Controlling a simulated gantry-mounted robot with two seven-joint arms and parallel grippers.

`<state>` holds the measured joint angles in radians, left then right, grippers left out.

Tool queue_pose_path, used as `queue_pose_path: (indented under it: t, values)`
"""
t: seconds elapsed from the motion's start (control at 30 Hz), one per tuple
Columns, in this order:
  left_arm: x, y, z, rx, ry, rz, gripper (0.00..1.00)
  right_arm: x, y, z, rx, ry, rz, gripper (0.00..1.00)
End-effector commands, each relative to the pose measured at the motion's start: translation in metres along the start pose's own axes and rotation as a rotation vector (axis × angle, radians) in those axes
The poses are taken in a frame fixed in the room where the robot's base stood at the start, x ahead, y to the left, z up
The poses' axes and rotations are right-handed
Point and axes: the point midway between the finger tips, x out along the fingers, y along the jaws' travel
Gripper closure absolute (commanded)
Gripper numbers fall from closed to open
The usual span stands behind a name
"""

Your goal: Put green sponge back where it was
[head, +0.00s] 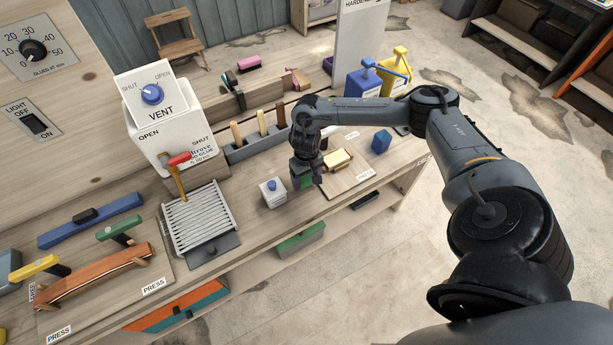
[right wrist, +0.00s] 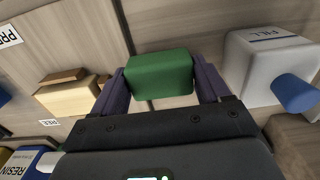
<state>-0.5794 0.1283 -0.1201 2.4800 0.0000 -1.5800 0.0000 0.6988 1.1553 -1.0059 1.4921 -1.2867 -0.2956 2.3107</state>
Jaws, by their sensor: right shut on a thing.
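The green sponge (right wrist: 160,75) is a small green block. In the right wrist view it sits between the two fingers of my right gripper (right wrist: 163,85), which is shut on it. In the head view my right gripper (head: 306,178) points down over the workbench, and a bit of the sponge (head: 306,182) shows at its tips. Whether the sponge touches the bench is hard to tell. My left gripper is in neither view.
A white box with a blue knob (head: 269,197) stands just left of the gripper; it also shows in the right wrist view (right wrist: 262,75). A pale wooden block (head: 338,160) and a blue block (head: 381,142) stand to the right. A slatted rack (head: 200,220) lies left.

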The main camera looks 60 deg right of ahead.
Motion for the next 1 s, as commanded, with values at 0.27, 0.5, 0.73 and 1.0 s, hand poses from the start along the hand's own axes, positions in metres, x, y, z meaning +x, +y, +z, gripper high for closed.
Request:
queue_pose_path:
  t: [0.27,0.5,0.73,1.0]
  values:
    - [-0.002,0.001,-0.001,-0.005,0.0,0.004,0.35,0.008,0.0,0.001,0.001,-0.001,0.0,0.52]
    - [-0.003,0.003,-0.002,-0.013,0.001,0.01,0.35,0.012,0.0,0.0,0.0,0.0,0.001,0.52]
    - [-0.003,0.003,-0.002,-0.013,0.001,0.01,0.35,0.012,0.0,0.0,0.0,0.0,0.0,0.0]
    - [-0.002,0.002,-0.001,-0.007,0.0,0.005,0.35,0.009,0.0,0.0,0.0,0.001,-0.001,0.0]
